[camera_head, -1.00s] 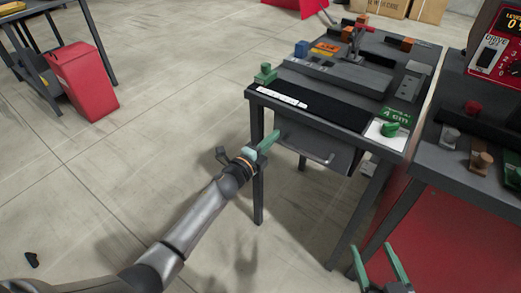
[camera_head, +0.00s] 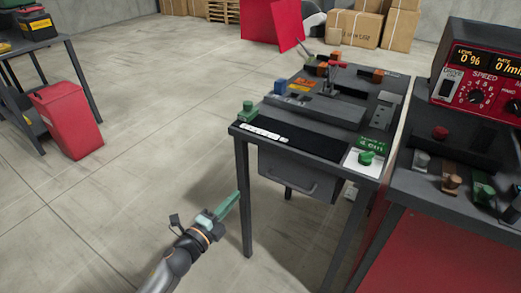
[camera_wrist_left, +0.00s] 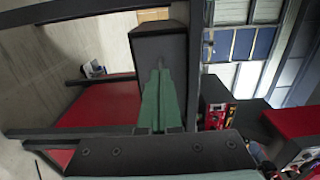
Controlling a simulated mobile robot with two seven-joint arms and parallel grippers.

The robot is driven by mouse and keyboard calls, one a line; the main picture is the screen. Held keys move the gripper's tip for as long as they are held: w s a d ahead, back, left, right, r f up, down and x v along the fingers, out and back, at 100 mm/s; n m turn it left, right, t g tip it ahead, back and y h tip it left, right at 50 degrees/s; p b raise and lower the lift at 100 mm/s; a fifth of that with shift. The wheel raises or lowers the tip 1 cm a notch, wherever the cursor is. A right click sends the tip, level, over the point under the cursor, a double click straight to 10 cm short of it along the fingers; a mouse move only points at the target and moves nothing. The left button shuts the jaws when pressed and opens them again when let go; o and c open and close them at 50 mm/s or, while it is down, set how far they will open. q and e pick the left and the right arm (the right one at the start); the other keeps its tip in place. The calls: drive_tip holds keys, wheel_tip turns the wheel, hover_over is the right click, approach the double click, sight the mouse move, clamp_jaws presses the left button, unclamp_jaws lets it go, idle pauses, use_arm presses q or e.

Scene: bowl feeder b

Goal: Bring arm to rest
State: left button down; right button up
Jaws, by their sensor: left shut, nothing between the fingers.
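My left arm comes in from the bottom in the head view. Its gripper (camera_head: 232,201) has green fingers that are together and empty. The gripper is in the air to the left of the dark workbench's (camera_head: 310,155) front leg, below the tabletop level in the picture. In the left wrist view the green fingers (camera_wrist_left: 160,95) lie side by side, pointing at a dark box-like part under the bench. My right gripper is out of the head view.
The bench carries a green piece (camera_head: 248,112), a blue block (camera_head: 281,87) and a green knob (camera_head: 366,158). A second table with a red control box (camera_head: 485,72) adjoins at right. A red bin (camera_head: 70,120) stands at left. Open floor lies between bin and bench.

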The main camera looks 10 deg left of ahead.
use_arm(q)
drive_tip(key=s+d+f+n+g+y, duration=0.2)
drive_tip(key=s+f+n+g, duration=0.3)
drive_tip(key=s+n, duration=0.65)
drive_tip(key=s+d+f+n+g+y, duration=0.1)
drive_tip(key=s+d+f+n+g, duration=0.15)
drive_tip(key=s+f+n, duration=0.8)
drive_tip(key=s+a+r+m+p, duration=0.1)
drive_tip(key=s+r+p, duration=0.1)
drive_tip(key=r+p, duration=0.7)
drive_tip(key=s+a+r+m+p, duration=0.1)
drive_tip(key=s+a+r+p, duration=0.1)
drive_tip(key=r+p, duration=0.7)
drive_tip(key=shift+s+a+y+p, duration=0.15)
drive_tip(key=shift+a+y+p, duration=0.1)
drive_tip(key=shift+y+p, duration=0.25)
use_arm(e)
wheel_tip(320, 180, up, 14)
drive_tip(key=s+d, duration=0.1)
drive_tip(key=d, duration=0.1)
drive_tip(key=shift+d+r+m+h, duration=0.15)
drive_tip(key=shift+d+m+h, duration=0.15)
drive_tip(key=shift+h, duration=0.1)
use_arm(q)
drive_tip(key=shift+r, duration=0.1)
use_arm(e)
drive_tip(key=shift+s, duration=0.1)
